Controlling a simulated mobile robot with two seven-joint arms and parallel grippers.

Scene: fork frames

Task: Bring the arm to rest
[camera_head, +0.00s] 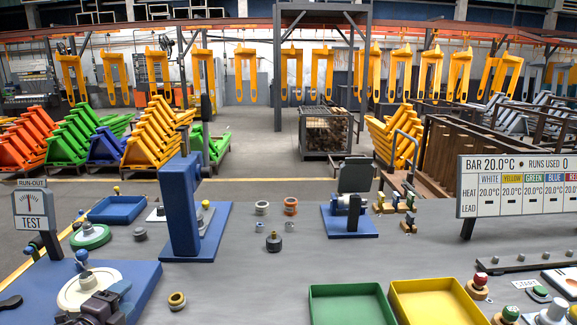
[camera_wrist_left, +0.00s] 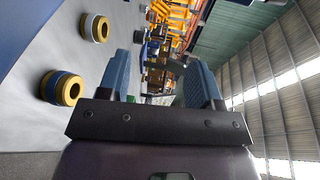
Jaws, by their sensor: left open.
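My left gripper (camera_head: 104,301) shows dark at the bottom left of the head view, in front of the white round disc (camera_head: 88,289) on a blue base plate. In the left wrist view my left gripper (camera_wrist_left: 160,78) has two blue fingers standing well apart with nothing between them, so it is open and empty. The wrist picture is turned on its side, with the roof at its right. My right gripper is not in view.
Near my left arm are a small brass ring (camera_head: 177,300), a blue upright post (camera_head: 181,208) and a TEST gauge sign (camera_head: 34,211). A green tray (camera_head: 348,288) and a yellow tray (camera_head: 398,312) stand at the front right. The grey bench between the ring and green tray is clear.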

